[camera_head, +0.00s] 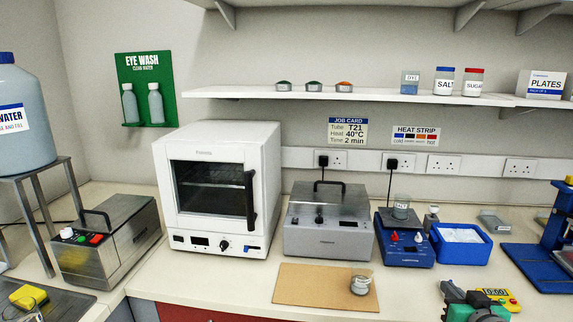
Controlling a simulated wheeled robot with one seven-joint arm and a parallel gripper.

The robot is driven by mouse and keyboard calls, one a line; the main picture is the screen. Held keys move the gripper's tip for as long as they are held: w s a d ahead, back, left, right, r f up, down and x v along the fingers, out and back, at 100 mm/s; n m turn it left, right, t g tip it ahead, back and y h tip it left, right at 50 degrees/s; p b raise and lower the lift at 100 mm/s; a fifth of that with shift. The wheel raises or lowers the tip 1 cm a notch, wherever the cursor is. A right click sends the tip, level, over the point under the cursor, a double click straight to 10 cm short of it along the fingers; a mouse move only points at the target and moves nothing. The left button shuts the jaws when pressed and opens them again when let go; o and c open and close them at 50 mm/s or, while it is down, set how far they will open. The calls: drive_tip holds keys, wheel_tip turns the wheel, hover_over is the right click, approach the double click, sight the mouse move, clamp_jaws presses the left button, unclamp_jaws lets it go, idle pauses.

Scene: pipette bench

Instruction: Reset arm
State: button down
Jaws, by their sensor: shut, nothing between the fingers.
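A small glass jar (361,285) with a grey lid stands on a brown board (310,288) at the front of the bench. A glass vessel (401,207) sits on the blue hotplate (405,248).
A white oven (218,137) and steel baths (328,222) (108,245) line the bench. A blue tray (462,256), a yellow timer (497,297) and a blue stand (545,262) are at the right. The shelf (240,92) overhangs. Bench front near the oven is clear.

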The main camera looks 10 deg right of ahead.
drive_tip(key=w+a+f+n+g+y, duration=0.2)
drive_tip(key=a+f+g, duration=0.1)
drive_tip(key=a, duration=0.7)
drive_tip(key=w+a+f+n+g+y, duration=0.1)
drive_tip(key=w+a+f+g+y, duration=0.2)
drive_tip(key=a, duration=0.6)
drive_tip(key=s+a+f+n+g+h, duration=0.1)
drive_tip(key=s+a+g, duration=0.4)
drive_tip(key=s+a, duration=0.6)
drive_tip(key=shift+a+f+p, duration=0.3)
drive_tip(key=shift+a+f, duration=0.2)
drive_tip(key=shift+a, duration=0.55)
